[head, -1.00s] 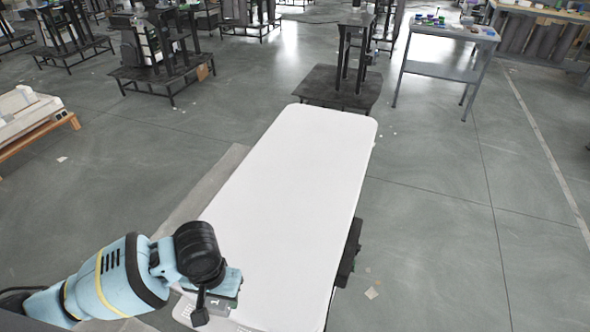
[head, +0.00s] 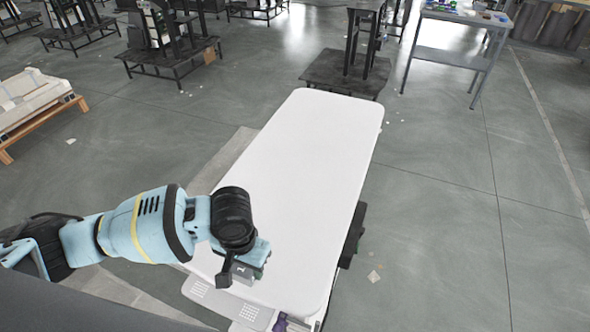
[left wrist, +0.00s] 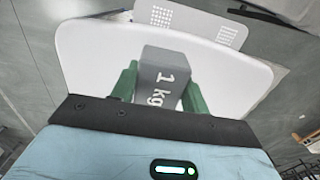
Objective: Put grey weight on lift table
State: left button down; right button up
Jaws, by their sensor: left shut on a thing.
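The grey weight, marked "1 kg" (left wrist: 172,82), is between the two green fingers of my left gripper (left wrist: 160,88) in the left wrist view. My left gripper (head: 242,275) is shut on it. In the head view the weight is mostly hidden by the gripper, which is over the near left end of the lift table. The lift table (head: 300,180) has a long white top with rounded corners, and its top is bare. Whether the weight touches the top cannot be told. My right gripper is not in view.
A perforated light panel (head: 225,302) is at the table's near end, with a small purple thing (head: 280,322) beside it. A dark stand (head: 345,72) is beyond the far end. A grey workbench (head: 450,55) stands at the back right. Floor right of the table is mostly clear.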

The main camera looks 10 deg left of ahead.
aim_at(293, 236)
pick_arm(q)
jog(key=shift+w+r, duration=0.1)
jog(key=shift+r, duration=0.05)
